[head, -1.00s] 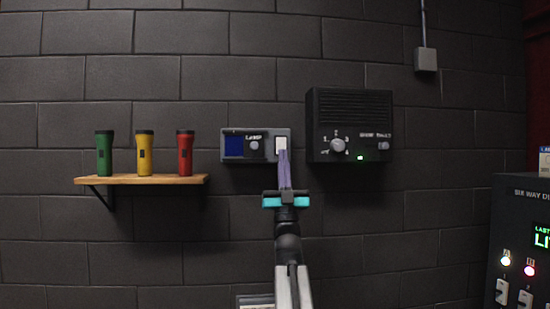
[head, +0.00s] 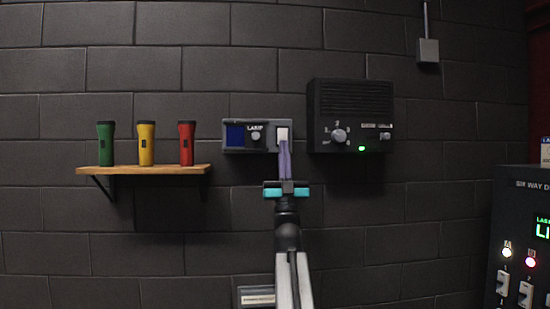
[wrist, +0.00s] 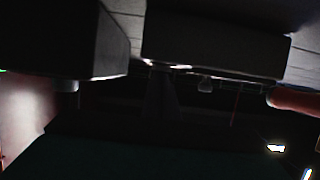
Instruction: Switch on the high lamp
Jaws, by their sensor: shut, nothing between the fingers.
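A grey wall box (head: 265,147) marked LAMP has a blue screen (head: 234,135) at its left, a round knob (head: 256,136) in the middle and a white rocker (head: 283,133) at its right end. My gripper (head: 284,144) is shut and empty. Its purple-grey fingers point up at the lower part of the white rocker and overlap it in the head view. I cannot tell whether they touch it, or which way the rocker is tilted. In the dark wrist view, a box underside (wrist: 215,45), seemingly the LAMP box, is close above, and the rocker is hidden.
A black speaker box (head: 350,115) with knobs and a green light hangs just right of the LAMP box. A wooden shelf (head: 143,171) at the left holds green (head: 105,145), yellow (head: 146,144) and red (head: 187,144) torches. A switch panel (head: 515,225) stands lower right.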

